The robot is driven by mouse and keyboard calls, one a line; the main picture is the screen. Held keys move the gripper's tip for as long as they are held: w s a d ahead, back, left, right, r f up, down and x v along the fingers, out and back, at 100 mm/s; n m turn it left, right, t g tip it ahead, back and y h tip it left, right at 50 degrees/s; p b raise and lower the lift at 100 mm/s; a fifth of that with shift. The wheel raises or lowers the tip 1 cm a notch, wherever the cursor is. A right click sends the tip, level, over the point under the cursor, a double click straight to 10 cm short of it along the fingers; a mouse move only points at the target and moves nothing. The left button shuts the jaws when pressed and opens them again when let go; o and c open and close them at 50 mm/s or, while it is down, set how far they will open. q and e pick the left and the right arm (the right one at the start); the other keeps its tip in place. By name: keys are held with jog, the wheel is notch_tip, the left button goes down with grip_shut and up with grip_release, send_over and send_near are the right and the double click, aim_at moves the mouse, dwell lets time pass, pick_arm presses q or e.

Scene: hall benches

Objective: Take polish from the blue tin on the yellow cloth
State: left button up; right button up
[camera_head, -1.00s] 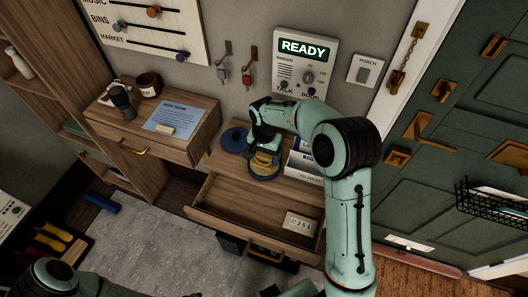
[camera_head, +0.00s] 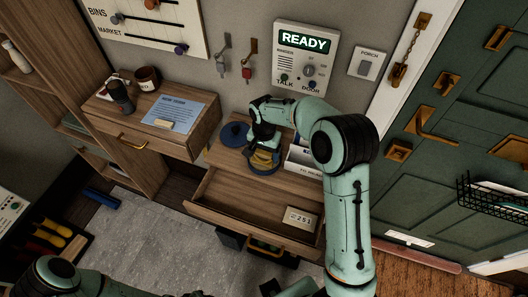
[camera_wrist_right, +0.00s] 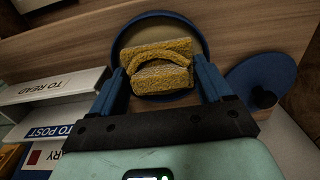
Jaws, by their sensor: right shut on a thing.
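The blue tin (camera_head: 262,170) stands open on the wooden cabinet top, above an open drawer. In the right wrist view the tin (camera_wrist_right: 205,38) is round, with pale polish (camera_wrist_right: 178,99) inside. The folded yellow cloth (camera_wrist_right: 160,65) is between the blue fingers of my right gripper (camera_wrist_right: 160,88), which is shut on it. The cloth (camera_head: 265,157) is over the tin's opening; I cannot tell whether it touches the polish. The blue lid (camera_wrist_right: 262,80) lies apart beside the tin, knob up; it also shows in the head view (camera_head: 233,133).
A letter rack (camera_wrist_right: 52,88) stands close beside the tin. The open drawer (camera_head: 235,204) below holds a number card (camera_head: 301,218). A wall panel (camera_head: 305,60) reading READY hangs behind. A higher cabinet top to the left holds a mug (camera_head: 147,78) and a blue sheet (camera_head: 168,111).

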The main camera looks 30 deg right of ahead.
aim_at(264, 153)
pick_arm(q)
jog(key=shift+s+f, duration=0.2)
jog(key=shift+f, duration=0.15)
pick_arm(e)
jog(key=shift+f, duration=0.6)
dwell(0.8)
pick_arm(q)
jog(key=shift+r, duration=0.1)
pick_arm(e)
jog(key=shift+r, duration=0.15)
jog(key=shift+r+p, duration=1.35)
jog(key=shift+r, duration=2.1)
pick_arm(q)
jog(key=w+r, duration=0.3)
jog(key=r, duration=0.1)
jog(key=shift+w, duration=0.15)
